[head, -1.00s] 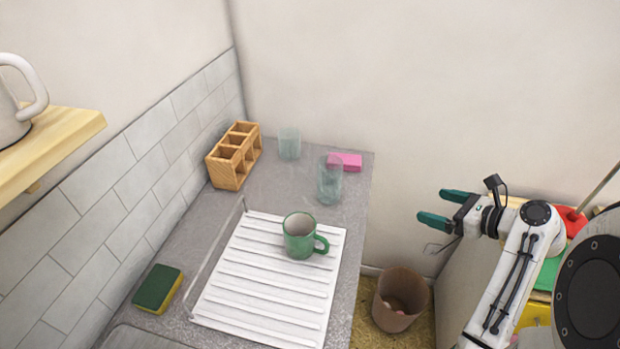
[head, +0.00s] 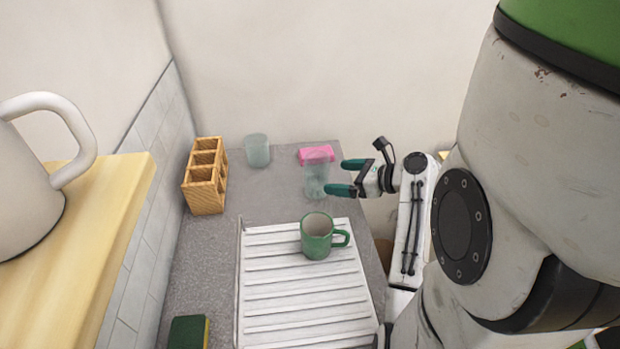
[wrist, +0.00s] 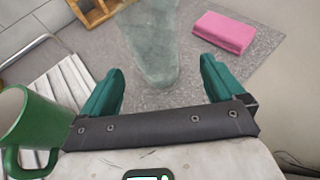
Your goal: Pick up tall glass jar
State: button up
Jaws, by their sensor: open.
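The tall glass jar (head: 316,178) is clear, greenish and upright on the grey counter, in front of a pink block in the head view. In the wrist view the jar (wrist: 150,45) stands ahead of my gripper, between the lines of its two fingers. My gripper (head: 348,178) has green fingers that are open and point left toward the jar, just to its right in the head view. Whether a fingertip touches the jar is hard to tell.
A green mug (head: 317,238) stands on the white ridged drainer (head: 265,290), close to my gripper's left in the wrist view. The pink block (head: 317,153) lies behind the jar. A shorter glass (head: 257,150), wooden holder (head: 204,178) and sponge (head: 188,332) stand farther left.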

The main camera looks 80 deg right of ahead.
aim_at(316, 177)
jog(key=x, duration=0.8)
jog(key=shift+w+a, duration=0.2)
jog(key=shift+a, duration=0.05)
jog(key=shift+c, duration=0.3)
jog(key=c, duration=1.2)
